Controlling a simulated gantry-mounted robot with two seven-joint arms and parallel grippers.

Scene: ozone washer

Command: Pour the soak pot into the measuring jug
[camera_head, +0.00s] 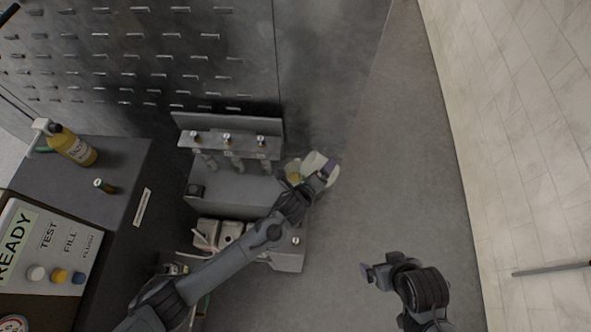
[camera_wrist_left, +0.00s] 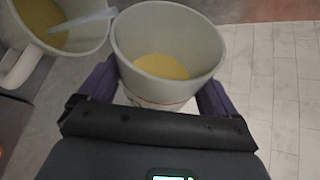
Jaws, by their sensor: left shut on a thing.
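My left gripper (camera_wrist_left: 158,92) is shut on a pale grey pot (camera_wrist_left: 196,32), taken to be the soak pot, with its purple fingers on both sides. The pot holds yellow liquid. Next to it on the left is a pale vessel with a handle (camera_wrist_left: 18,68), taken to be the measuring jug, also with yellow inside. A pale bluish translucent streak (camera_wrist_left: 82,20) spans from the pot's rim side into the jug. In the head view the pot (camera_head: 318,162) is at the bench's right end, partly hidden by my left gripper (camera_head: 312,181). My right gripper (camera_head: 376,272) looks open and empty over the floor.
A grey bench with bottles on a rack (camera_head: 232,141) and a sink (camera_head: 230,232) lie left of the pot. A yellow spray bottle (camera_head: 72,146) and a small dark bottle (camera_head: 104,186) stand on the left cabinet. A READY panel (camera_head: 50,245) is lower left. Floor at right is clear.

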